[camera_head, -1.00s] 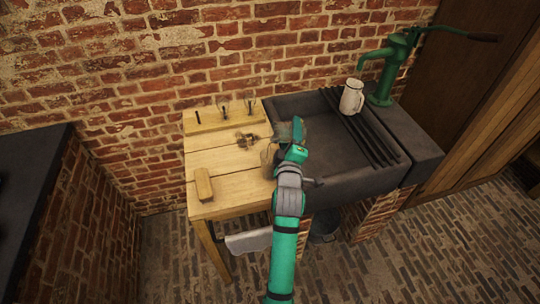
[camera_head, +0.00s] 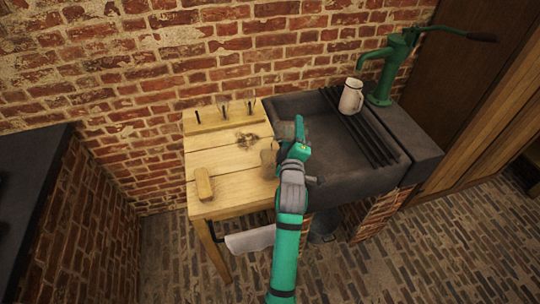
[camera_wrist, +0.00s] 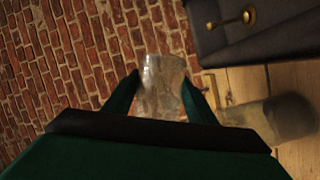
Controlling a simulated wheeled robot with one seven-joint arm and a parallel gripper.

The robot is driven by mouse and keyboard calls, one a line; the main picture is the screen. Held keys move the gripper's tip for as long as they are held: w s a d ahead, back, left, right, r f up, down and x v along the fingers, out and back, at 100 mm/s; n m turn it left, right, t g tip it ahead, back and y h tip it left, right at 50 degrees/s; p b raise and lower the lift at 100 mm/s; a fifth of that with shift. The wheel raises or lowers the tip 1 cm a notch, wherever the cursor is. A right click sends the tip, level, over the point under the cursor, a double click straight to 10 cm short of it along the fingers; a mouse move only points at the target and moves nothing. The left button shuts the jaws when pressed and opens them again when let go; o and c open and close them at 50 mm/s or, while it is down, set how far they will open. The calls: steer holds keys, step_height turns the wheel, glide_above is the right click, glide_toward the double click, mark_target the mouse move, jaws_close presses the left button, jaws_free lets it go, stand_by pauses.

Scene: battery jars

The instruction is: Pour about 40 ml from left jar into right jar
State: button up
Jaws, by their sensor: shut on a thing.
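In the wrist view, my gripper (camera_wrist: 160,104) has its two green fingers on either side of a clear glass jar (camera_wrist: 160,78). The wrist picture is rolled against the brick wall, so the held jar looks strongly tilted. It is up off the table. A second jar (camera_wrist: 255,116) stands on the wooden table, to the right in the wrist view and apart from the held jar. In the head view, my gripper (camera_head: 299,130) is over the seam of table and sink, the held jar (camera_head: 285,131) beside it, the second jar (camera_head: 267,161) nearer. Liquid levels are unclear.
The wooden table (camera_head: 228,186) holds a wooden block (camera_head: 203,184) and a back rack (camera_head: 225,117) with thin upright items. The dark sink (camera_head: 335,165) is right, with a white jug (camera_head: 351,96) on its slats and a green pump (camera_head: 385,82).

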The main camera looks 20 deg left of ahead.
steer(key=shift+w+m+g, duration=0.15)
steer(key=shift+m+g, duration=0.25)
steer(key=shift+m, duration=0.3)
steer(key=shift+a+r+m+g, duration=0.15)
steer(key=shift+m+g, duration=0.15)
steer(key=shift+m, duration=0.2)
steer(key=shift+f+m+g, duration=0.5)
steer(key=shift+m+g, duration=0.1)
steer(key=shift+y, duration=0.3)
steer(key=shift+s+a+r+m, duration=0.15)
steer(key=shift+s+m, duration=0.05)
steer(key=shift+m, duration=0.2)
steer(key=shift+g, duration=0.3)
steer(key=shift+d, duration=0.25)
steer(key=shift+a, duration=0.15)
